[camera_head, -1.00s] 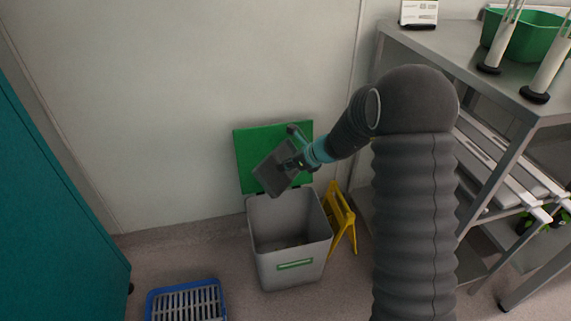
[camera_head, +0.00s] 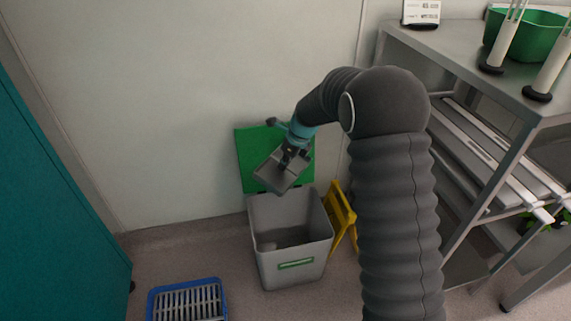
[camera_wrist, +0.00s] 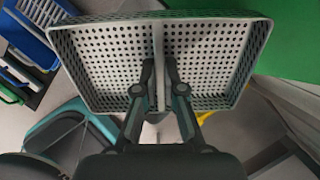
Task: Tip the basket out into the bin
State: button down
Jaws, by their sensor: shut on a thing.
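The grey basket (camera_head: 283,174) hangs tilted above the open mouth of the bin, in front of the raised green lid. In the wrist view the basket (camera_wrist: 205,50) shows a perforated floor and a central divider, with nothing seen inside. My gripper (camera_head: 289,157) is shut on the basket; its fingers (camera_wrist: 159,82) pinch the central divider. The bin (camera_head: 290,240) is grey, with a green label on its front.
A yellow folding stand (camera_head: 340,217) is close to the bin's right side. A blue-rimmed slatted crate (camera_head: 187,302) is on the floor at front left. A teal cabinet (camera_head: 55,200) fills the left. A metal shelf rack (camera_head: 455,50) stands right. The wall is behind the bin.

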jog(key=shift+w+a+r+g+h, duration=0.1)
jog(key=shift+r+g+h, duration=0.1)
jog(key=shift+g+h, duration=0.5)
jog(key=shift+w+a+r+g+h, duration=0.15)
jog(key=shift+g+h, duration=0.15)
jog(key=shift+h, duration=0.7)
jog(key=shift+s, duration=0.1)
jog(key=shift+d, duration=0.15)
jog(key=shift+s+d+f+n, duration=0.2)
jog(key=shift+d+f+n, duration=0.2)
jog(key=shift+d+n, duration=0.15)
jog(key=s+d+f+n, duration=0.6)
jog(key=d+n, duration=0.3)
jog(key=n, duration=0.2)
jog(key=s+d+f+n, duration=0.6)
jog(key=s+d+n, duration=0.2)
jog(key=n, duration=0.3)
jog(key=shift+s+d+f+n, duration=0.15)
jog(key=shift+s+d+n, duration=0.15)
jog(key=shift+d, duration=0.45)
